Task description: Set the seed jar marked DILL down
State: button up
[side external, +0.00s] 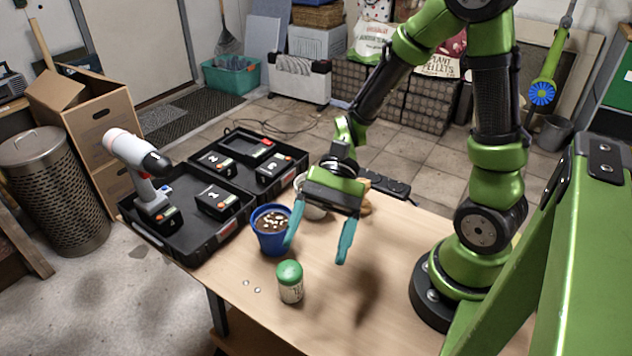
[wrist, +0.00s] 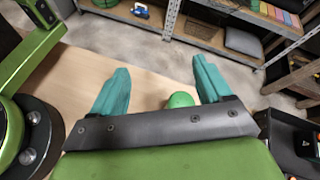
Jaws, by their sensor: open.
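The seed jar (side external: 290,282) is a small clear jar with a green lid, upright on the wooden table near its front edge. Its label is too small to read. My gripper (side external: 316,250) is open and empty above the table, behind and to the right of the jar, apart from it. In the wrist view the jar's green lid (wrist: 181,100) shows between the two teal fingers, just past the gripper body, which hides the rest of the jar.
A blue pot (side external: 271,243) of soil with pale seeds stands just behind the jar. A pale pot (side external: 312,208) is partly hidden behind my gripper. A black tool case (side external: 235,232) with batteries and a drill lies left. Two white bits (side external: 252,286) lie near the jar. The table's right front is clear.

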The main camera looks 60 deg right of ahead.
jog(key=w+d+r+n+t+h, duration=0.1)
jog(key=d+r+n+t+h, duration=0.6)
jog(key=d+r+t+h, duration=0.3)
jog(key=shift+w+d+r+t, duration=0.15)
jog(key=shift+w+r+t, duration=0.2)
jog(key=shift+r, duration=0.25)
